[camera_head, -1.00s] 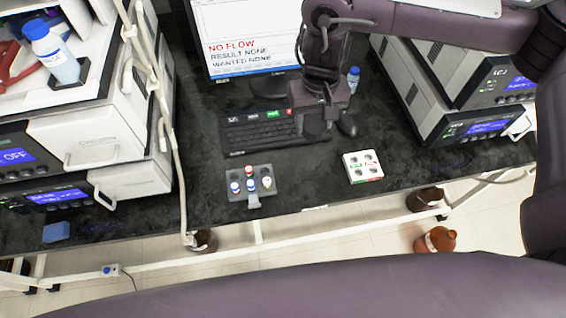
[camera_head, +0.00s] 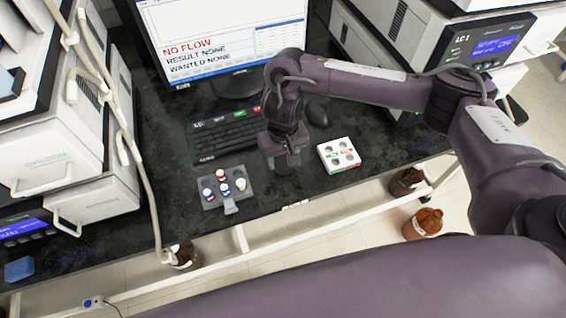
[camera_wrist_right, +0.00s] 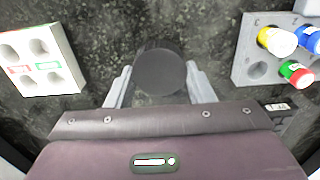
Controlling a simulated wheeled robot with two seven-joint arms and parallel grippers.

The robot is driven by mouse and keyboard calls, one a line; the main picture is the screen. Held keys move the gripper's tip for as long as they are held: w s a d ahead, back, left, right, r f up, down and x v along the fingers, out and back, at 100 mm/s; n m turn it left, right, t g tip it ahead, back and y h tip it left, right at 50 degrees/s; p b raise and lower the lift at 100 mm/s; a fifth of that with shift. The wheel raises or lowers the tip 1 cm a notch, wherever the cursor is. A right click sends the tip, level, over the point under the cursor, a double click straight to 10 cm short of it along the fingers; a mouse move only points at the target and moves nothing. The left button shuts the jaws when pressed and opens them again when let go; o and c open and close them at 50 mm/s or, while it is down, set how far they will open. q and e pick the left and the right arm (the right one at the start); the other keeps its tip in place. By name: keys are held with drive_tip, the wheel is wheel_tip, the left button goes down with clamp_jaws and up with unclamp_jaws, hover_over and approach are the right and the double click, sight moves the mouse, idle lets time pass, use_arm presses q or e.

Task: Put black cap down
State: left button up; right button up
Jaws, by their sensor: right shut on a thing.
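The black cap (camera_wrist_right: 160,72) shows as a round dark disc between the two fingers of my right gripper (camera_wrist_right: 160,84) in the right wrist view. The fingers are shut on it from both sides. In the head view, my right gripper (camera_head: 284,166) is over the dark bench, between the grey vial rack and the white block. The cap is hidden there by the gripper. I cannot tell how far the cap is above the bench. My left gripper is not in view.
A grey rack (camera_head: 209,203) with several coloured-cap vials is left of the gripper. A white block (camera_head: 338,154) with round wells is to its right. A keyboard (camera_head: 222,137), mouse (camera_head: 317,116) and monitor (camera_head: 215,40) are behind. Bare bench lies between rack and block.

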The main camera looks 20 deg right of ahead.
drive_tip(key=shift+f, duration=1.1)
drive_tip(key=shift+f, duration=0.15)
drive_tip(key=o, duration=0.9)
drive_tip(key=shift+o, duration=0.2)
